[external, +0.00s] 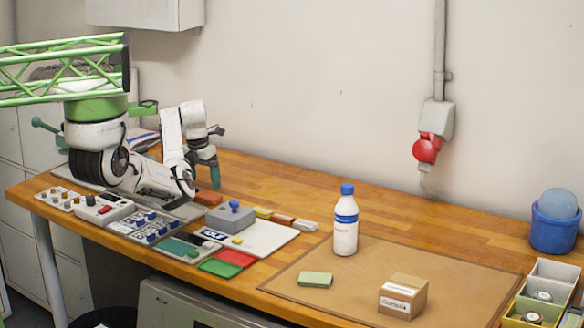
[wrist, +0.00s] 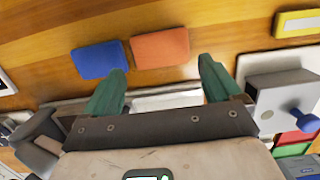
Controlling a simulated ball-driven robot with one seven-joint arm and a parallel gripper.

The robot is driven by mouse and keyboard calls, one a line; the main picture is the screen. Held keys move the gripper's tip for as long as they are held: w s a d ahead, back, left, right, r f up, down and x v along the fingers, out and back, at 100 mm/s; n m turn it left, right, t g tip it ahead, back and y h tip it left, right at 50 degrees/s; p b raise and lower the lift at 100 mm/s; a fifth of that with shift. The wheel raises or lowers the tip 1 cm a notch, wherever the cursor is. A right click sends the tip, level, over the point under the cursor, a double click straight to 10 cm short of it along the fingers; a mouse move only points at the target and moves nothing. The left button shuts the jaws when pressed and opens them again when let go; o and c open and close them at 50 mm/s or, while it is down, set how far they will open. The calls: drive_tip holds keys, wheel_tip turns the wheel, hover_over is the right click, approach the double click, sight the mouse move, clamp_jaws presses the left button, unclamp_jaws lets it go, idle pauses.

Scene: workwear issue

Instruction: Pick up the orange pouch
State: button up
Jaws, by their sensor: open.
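The orange pouch (wrist: 160,47) lies flat on the wooden bench in the wrist view, right beside a blue pouch (wrist: 99,60). My gripper (wrist: 162,66) is open and empty, with its two teal fingers apart. The orange pouch appears just beyond and between the fingertips, and nothing is between the jaws. In the external view my gripper (external: 204,174) hangs above the bench at the left. An orange piece (external: 208,198), which looks like the same pouch, shows below it, partly hidden by the arm. The blue pouch is not clear there.
A grey box with a blue knob (wrist: 285,95) stands close to the right finger; it also shows in the external view (external: 230,217). A yellow pouch (wrist: 297,22) lies beyond it. A white bottle (external: 346,225) and a cardboard box (external: 403,296) stand farther right. Bare wood lies behind the pouches.

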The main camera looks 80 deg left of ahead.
sight(208, 195)
drive_tip(key=shift+w+a+f+p, duration=0.1)
drive_tip(key=shift+w+f, duration=0.05)
drive_tip(key=shift+f, duration=0.7)
drive_tip(key=shift+w+a+f+p, duration=0.1)
drive_tip(key=shift+w+f+p, duration=0.05)
drive_tip(key=shift+f, duration=0.75)
drive_tip(key=shift+w+a+f+p, duration=0.1)
drive_tip(key=shift+w+f, duration=0.05)
drive_tip(key=shift+f, duration=0.7)
drive_tip(key=shift+c, duration=0.4)
drive_tip(key=c, duration=0.6)
